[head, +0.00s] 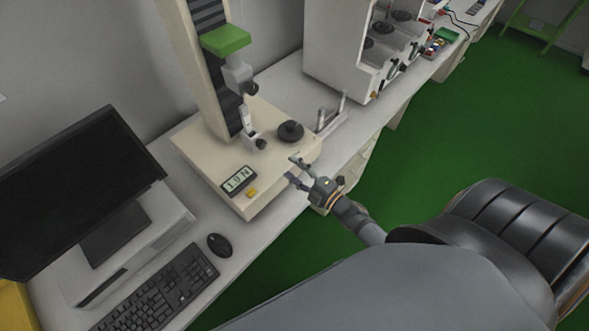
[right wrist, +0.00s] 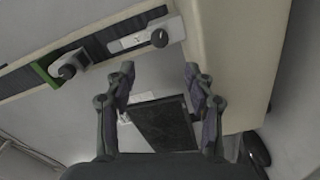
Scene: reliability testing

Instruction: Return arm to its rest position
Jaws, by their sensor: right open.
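My right arm (head: 370,290) reaches in from the lower right of the head view. My right gripper (head: 294,171) is at its end, open and empty, by the front right edge of the test machine's cream base (head: 212,160). In the right wrist view the two fingers of my right gripper (right wrist: 160,85) stand wide apart with nothing between them. I cannot tell whether the gripper touches the machine. My left gripper is not in view.
The test machine has a green block (head: 226,39), a black knob (head: 290,130) and a small display (head: 239,180). A monitor (head: 75,190), keyboard (head: 160,290) and mouse (head: 220,245) are at left. A white machine (head: 345,50) stands behind. The green floor (head: 440,130) at right is open.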

